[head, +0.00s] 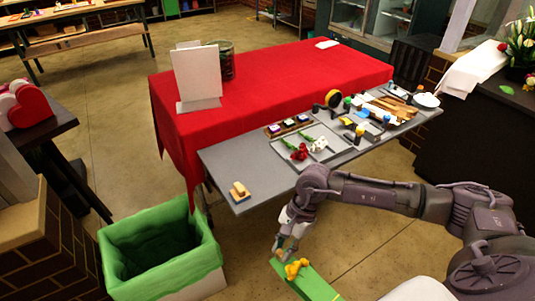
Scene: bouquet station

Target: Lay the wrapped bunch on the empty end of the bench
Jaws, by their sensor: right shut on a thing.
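The wrapped bunch shows at the bottom as orange-yellow flowers (296,268) against a long green wrap (318,287), partly cut off by the picture's lower edge. My right gripper (281,250) points down and is shut at the flower end of the bunch. The exact contact is too small to make out. The bunch is in front of the grey bench (228,166), apart from it. The bench's left end is mostly bare, with a small tan block (239,190) near its front corner. My left gripper is out of view.
A grey tray (328,133) with red and white flowers lies mid-bench; tools and bottles crowd its right end. A red-covered table (290,75) stands behind, bearing a white board (197,75). A green-lined bin (205,255) stands below the bench's left end.

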